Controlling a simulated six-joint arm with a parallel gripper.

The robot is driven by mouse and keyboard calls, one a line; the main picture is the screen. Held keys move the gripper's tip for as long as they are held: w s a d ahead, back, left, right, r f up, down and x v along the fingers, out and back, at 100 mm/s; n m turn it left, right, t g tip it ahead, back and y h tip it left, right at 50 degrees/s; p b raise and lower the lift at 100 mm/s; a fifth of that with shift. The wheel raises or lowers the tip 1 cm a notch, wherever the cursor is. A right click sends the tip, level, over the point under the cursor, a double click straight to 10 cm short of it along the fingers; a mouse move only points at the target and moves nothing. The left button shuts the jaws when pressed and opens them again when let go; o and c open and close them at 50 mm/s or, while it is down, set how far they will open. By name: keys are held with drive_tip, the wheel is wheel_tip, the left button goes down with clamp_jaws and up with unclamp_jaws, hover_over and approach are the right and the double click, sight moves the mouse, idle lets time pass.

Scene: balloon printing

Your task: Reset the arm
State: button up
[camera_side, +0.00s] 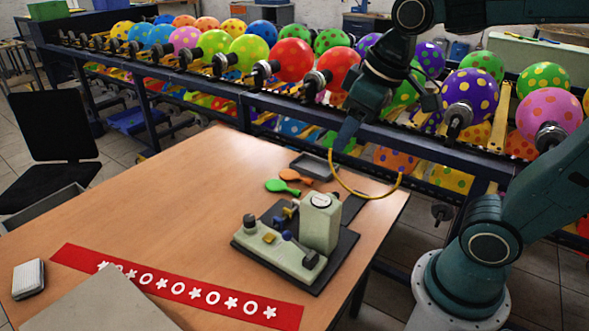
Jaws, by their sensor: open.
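My gripper (366,102) is at the upper middle of the side view, in front of the balloon rack and above the far right edge of the table. It points downward and is dark green to black; its jaws are open. I see no object clearly held in it. A blue-grey piece (347,132) shows just below it, and I cannot tell whether they touch. A thin yellow hose (356,190) curves from near this piece toward the rack rail. My arm reaches in from the upper right.
A wooden table (180,215) bears a pale printing machine (320,222), green and orange paddles (283,187), a grey tray (312,166) and a red patterned strip (180,287). The rack rail (300,108) with several dotted balloons runs behind. The table's middle left is clear.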

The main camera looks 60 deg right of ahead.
drive_tip(key=s+f+m+t, duration=0.1)
drive_tip(key=s, duration=0.6)
drive_tip(key=shift+s+f+m, duration=0.25)
drive_tip(key=shift+s+m, duration=0.05)
drive_tip(key=shift+s, duration=0.05)
